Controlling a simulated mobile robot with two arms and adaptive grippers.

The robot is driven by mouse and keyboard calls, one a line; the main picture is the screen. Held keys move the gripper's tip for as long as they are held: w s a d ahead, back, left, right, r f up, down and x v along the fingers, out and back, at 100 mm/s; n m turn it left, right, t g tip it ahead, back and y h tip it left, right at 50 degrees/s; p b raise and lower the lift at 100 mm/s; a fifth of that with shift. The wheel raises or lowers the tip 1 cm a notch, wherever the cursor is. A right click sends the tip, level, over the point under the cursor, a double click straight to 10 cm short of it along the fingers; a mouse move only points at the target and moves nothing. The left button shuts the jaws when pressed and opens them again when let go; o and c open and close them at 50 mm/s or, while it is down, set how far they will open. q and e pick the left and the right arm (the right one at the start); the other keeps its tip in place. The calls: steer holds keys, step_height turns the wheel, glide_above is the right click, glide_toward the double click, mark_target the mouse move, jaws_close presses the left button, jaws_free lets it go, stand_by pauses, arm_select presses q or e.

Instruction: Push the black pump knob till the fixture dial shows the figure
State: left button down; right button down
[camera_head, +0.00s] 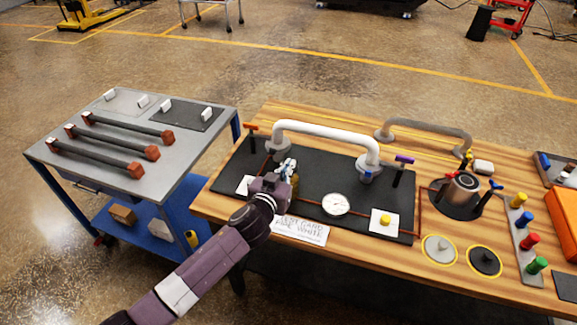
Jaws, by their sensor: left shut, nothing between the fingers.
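The fixture is a black board (315,172) on the wooden bench, with a white pipe (325,136) arched over it. The round white fixture dial (335,204) sits near the board's front edge; its reading is too small to tell. My left gripper (287,167) is shut and empty, over the left half of the board, left of the dial. A white plate (244,185) shows just left of the gripper. I cannot make out the black pump knob; my gripper and wrist cover that area. My right gripper is not in view.
A yellow button (385,219) is on a white plate right of the dial. A written card (301,231) lies in front of the board. A grey pipe (428,133), a metal cylinder (461,190) and coloured pegs (531,241) are further right. A blue cart (140,145) stands left.

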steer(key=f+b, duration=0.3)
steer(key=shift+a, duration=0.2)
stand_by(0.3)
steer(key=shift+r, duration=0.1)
